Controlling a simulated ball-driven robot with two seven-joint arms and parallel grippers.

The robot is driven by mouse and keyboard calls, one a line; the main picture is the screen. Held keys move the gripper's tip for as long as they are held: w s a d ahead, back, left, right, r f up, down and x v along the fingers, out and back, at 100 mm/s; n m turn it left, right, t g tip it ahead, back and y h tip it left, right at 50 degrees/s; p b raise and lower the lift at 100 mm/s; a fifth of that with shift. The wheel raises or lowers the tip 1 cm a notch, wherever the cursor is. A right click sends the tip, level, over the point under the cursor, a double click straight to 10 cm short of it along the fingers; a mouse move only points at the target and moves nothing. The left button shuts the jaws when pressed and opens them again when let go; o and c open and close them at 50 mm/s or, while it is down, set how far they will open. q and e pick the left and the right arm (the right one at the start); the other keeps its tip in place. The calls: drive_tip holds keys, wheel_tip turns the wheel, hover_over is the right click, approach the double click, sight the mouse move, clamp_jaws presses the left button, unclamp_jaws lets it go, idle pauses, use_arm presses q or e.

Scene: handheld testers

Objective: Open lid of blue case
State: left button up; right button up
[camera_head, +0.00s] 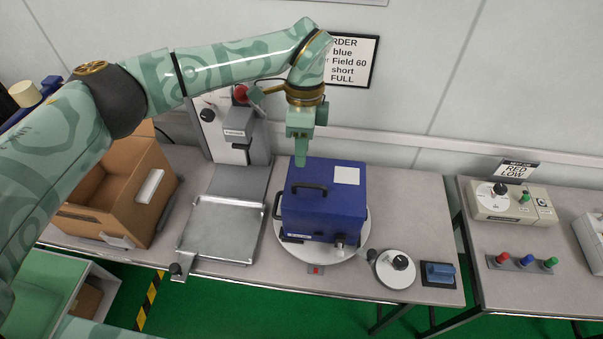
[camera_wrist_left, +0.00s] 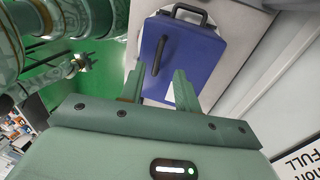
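The blue case (camera_head: 325,205) stands on a round white plate (camera_head: 290,252) on the table, with its lid looking shut. It has a black handle on top (camera_head: 309,187), another black handle on its left side (camera_head: 277,206) and a white label. My left gripper (camera_head: 301,158) points down above the back left part of the case. The left wrist view shows its two fingers apart (camera_wrist_left: 158,82) with nothing held between them. The case (camera_wrist_left: 185,55) and its top handle (camera_wrist_left: 159,55) lie beyond the fingertips, apart from them.
A metal tray (camera_head: 222,230) and a grey stand (camera_head: 232,130) are left of the case. An open cardboard box (camera_head: 120,190) is farther left. Table to the case's right is clear.

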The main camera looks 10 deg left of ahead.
sight(302, 175)
use_arm(q)
drive_tip(key=f, duration=0.3)
drive_tip(key=s+f, duration=0.1)
drive_tip(key=f, duration=0.3)
drive_tip(key=shift+s+f, duration=0.1)
drive_tip(key=shift+s, duration=0.1)
clamp_jaws()
